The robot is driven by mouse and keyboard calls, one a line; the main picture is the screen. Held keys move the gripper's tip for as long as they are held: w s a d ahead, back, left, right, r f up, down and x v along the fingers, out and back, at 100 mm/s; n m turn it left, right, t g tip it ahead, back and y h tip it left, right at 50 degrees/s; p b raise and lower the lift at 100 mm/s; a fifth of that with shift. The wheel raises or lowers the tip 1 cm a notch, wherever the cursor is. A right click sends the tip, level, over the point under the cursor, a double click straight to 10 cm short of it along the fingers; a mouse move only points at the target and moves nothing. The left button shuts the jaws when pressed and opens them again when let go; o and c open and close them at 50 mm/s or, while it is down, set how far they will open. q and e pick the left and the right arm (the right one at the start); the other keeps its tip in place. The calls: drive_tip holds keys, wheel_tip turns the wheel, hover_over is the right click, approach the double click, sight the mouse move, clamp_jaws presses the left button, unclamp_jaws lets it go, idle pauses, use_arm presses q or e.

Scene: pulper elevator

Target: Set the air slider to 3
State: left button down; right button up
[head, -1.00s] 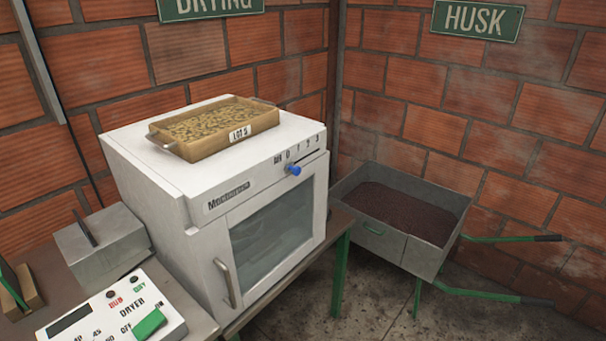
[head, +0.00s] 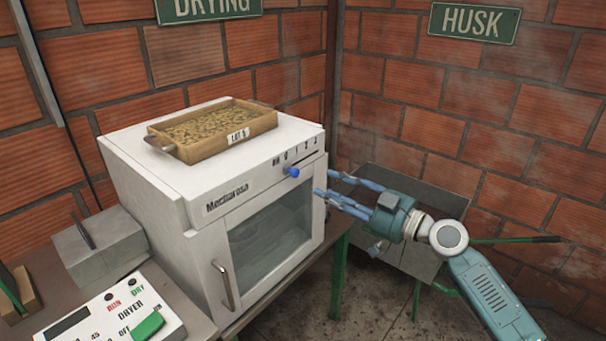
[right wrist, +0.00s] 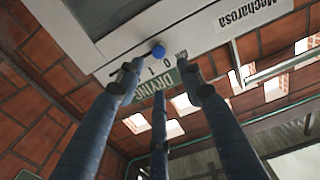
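The white dryer (head: 150,160) stands on the table at the left, with a glass door in front. Its air slider knob (head: 292,172) is a blue ball on the upper front panel, under a printed number scale. The knob sits by the low end of the scale, close to the 0; the exact mark is hard to read. My right gripper (head: 323,184) is open and empty, just right of the knob and apart from it. In the right wrist view the blue knob (right wrist: 158,52) shows beyond the spread fingertips. My left gripper is not in view.
A wooden tray (head: 212,146) marked LOT 5 lies on the dryer. A control box (head: 100,318) and a grey metal box (head: 98,245) stand on the table at left. A husk barrow (head: 440,198) stands behind my right arm. Brick walls close the corner.

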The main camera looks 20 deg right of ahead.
sight(297, 173)
drive_tip(key=p+x, duration=0.3)
drive_tip(key=x, duration=0.5)
drive_tip(key=shift+w+a+r, duration=0.1)
drive_tip(key=shift+w+a, duration=0.05)
drive_tip(key=shift+w, duration=0.25)
drive_tip(key=shift+w+a, duration=0.15)
drive_tip(key=shift+w, duration=0.15)
drive_tip(key=shift+c, duration=0.3)
clamp_jaws()
